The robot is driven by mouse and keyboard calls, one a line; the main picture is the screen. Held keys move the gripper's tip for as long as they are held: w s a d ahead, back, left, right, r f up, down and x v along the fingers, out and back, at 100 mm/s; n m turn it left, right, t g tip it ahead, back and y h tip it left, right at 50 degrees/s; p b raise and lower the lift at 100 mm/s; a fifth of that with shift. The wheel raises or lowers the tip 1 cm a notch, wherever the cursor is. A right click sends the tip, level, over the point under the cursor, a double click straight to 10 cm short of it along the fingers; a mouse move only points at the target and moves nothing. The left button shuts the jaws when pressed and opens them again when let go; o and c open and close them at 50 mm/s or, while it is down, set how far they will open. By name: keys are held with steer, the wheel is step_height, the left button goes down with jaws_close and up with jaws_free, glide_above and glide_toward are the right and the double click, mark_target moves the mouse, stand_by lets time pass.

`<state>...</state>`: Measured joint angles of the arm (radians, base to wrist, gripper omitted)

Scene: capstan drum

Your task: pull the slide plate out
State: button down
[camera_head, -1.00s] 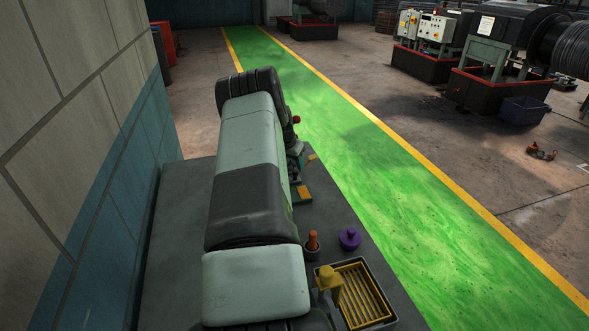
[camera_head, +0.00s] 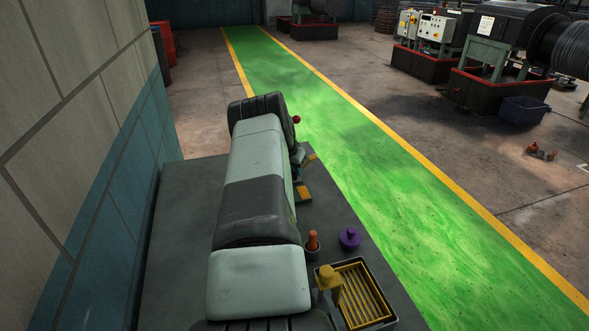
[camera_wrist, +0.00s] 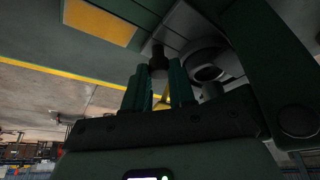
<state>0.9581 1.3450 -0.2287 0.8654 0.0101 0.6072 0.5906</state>
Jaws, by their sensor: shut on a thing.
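In the wrist view the two dark green fingers of my gripper (camera_wrist: 160,82) are closed around a small dark knob (camera_wrist: 159,62). The knob stands against a grey-green metal part with an orange-yellow panel (camera_wrist: 98,22). I cannot tell surely whether the knob belongs to the slide plate. In the head view my arm hides my gripper and most of the device. An orange patch (camera_head: 304,193) on a dark base and a red ball (camera_head: 297,119) show just right of my arm.
On the grey bench are an orange peg (camera_head: 312,240), a purple knobbed piece (camera_head: 350,238), a yellow knobbed piece (camera_head: 327,278) and a yellow slatted tray (camera_head: 364,298). A wall (camera_head: 80,150) stands close on the left. The green walkway (camera_head: 390,190) is clear.

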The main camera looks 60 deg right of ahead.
steer(key=s+a, duration=0.6)
steer(key=s, duration=0.1)
steer(key=shift+a, duration=0.4)
steer(key=c, duration=1)
jaws_free()
steer(key=shift+o, duration=0.3)
steer(key=shift+w, duration=0.1)
steer(key=shift+r, duration=0.1)
steer(key=shift+w+a+r, duration=0.1)
steer(key=shift+r, duration=0.2)
steer(key=v, duration=1)
